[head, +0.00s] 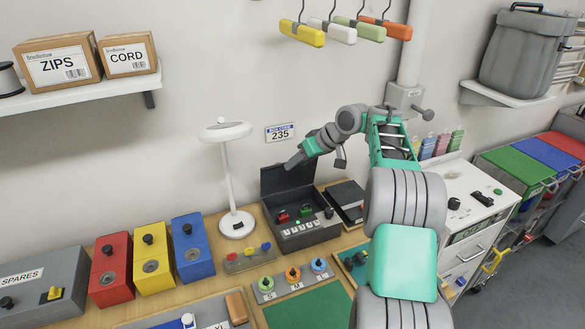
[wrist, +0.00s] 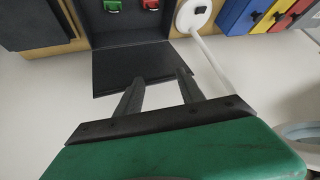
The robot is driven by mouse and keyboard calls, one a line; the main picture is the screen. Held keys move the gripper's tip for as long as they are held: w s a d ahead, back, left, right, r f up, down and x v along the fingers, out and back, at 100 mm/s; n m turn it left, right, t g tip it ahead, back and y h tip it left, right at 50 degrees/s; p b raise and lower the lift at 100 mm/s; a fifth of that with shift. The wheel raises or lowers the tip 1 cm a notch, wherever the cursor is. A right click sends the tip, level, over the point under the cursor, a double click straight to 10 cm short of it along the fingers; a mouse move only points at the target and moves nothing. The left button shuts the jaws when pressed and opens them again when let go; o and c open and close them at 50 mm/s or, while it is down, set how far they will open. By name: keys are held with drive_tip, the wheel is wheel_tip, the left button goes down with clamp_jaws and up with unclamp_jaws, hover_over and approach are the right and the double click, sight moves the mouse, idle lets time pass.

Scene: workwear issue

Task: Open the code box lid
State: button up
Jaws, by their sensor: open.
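The code box (head: 312,236) is a dark grey box on the wooden bench, with a row of keys and a small green light on its front. Its dark lid (head: 276,182) stands raised at the back, and the inside shows a red item (head: 283,215) and a green item (head: 306,209). My gripper (head: 292,163) is at the lid's upper edge. In the wrist view, the open fingers (wrist: 159,76) point at the lid (wrist: 120,62) with nothing between them; contact is unclear. The red item (wrist: 150,4) and green item (wrist: 112,5) also show there.
A white lamp (head: 236,224) stands close left of the box. A wall card reads 235 (head: 280,132). Red (head: 111,270), yellow (head: 153,264) and blue (head: 192,249) boxes stand at left.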

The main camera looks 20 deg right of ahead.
sight(287, 174)
drive_tip(key=shift+w+r, duration=0.15)
drive_tip(key=shift+w, duration=0.15)
drive_tip(key=shift+c, duration=0.9)
drive_tip(key=w+r+m+h, duration=0.1)
drive_tip(key=w+r+h, duration=0.2)
drive_tip(key=w+r, duration=0.1)
drive_tip(key=shift+w, duration=0.2)
drive_tip(key=shift+c, duration=1.4)
drive_tip(key=r, duration=0.1)
drive_tip(key=w+a+r+m+h, duration=0.1)
drive_tip(key=r+m, duration=0.1)
drive_tip(key=shift+w+a+r+g+h+b, duration=0.15)
drive_tip(key=shift+a+r+g+h+b, duration=0.15)
drive_tip(key=shift+g+b, duration=0.1)
drive_tip(key=c, duration=0.3)
drive_tip(key=shift+d+f, duration=0.2)
drive_tip(key=shift+f, duration=0.05)
drive_tip(key=shift+c, duration=0.7)
drive_tip(key=p+x, duration=0.1)
drive_tip(key=x, duration=0.8)
clamp_jaws()
drive_tip(key=shift+d+f+b, duration=0.1)
drive_tip(key=shift+f+b, duration=0.1)
drive_tip(key=shift+b, duration=0.2)
drive_tip(key=shift+s+d+f+b, duration=0.1)
drive_tip(key=shift+s+b, duration=0.05)
drive_tip(key=shift+s, duration=0.8)
drive_tip(key=shift+s+f+b, duration=0.1)
drive_tip(key=shift+s+b, duration=0.05)
drive_tip(key=shift+s, duration=0.8)
